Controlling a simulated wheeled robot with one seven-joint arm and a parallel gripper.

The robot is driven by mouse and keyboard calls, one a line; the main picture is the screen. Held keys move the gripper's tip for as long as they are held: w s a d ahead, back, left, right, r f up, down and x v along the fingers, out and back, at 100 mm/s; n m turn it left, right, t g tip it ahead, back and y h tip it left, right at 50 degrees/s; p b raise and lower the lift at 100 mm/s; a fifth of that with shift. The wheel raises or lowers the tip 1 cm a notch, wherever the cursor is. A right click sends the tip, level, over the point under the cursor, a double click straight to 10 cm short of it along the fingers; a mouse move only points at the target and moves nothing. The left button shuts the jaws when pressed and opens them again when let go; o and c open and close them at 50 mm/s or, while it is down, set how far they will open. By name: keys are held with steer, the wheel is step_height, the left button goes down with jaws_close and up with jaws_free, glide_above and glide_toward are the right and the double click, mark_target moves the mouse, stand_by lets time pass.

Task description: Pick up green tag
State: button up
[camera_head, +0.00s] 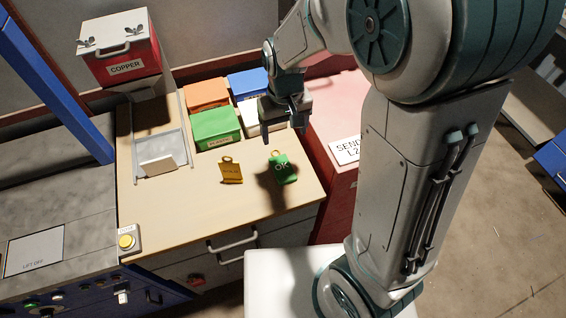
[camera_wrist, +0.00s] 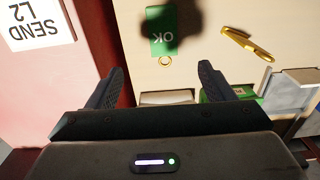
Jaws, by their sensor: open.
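The green tag (camera_head: 284,170), marked OK with a small ring at its top, lies on the wooden tabletop toward its front right. In the wrist view the green tag (camera_wrist: 163,28) lies ahead of the fingertips, with its ring (camera_wrist: 165,61) nearest me and a dark shadow over part of it. My gripper (camera_head: 284,127) is open and empty above the table, behind the tag in the head view. Its two fingers show apart in the wrist view (camera_wrist: 160,72). The fingers do not touch the tag.
A yellow-brown tag (camera_head: 231,172) lies left of the green one. Behind stand green (camera_head: 215,125), orange (camera_head: 206,93) and blue (camera_head: 248,82) lidded boxes. A red SEND L2 box (camera_head: 322,125) borders the table's right.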

glide_above(282, 168)
steer(key=f, duration=0.9)
steer(key=shift+w+d, duration=0.15)
steer(key=shift+d, duration=0.05)
steer(key=shift+a+f, duration=0.2)
steer(key=shift+f, duration=2.35)
steer(key=c, duration=1)
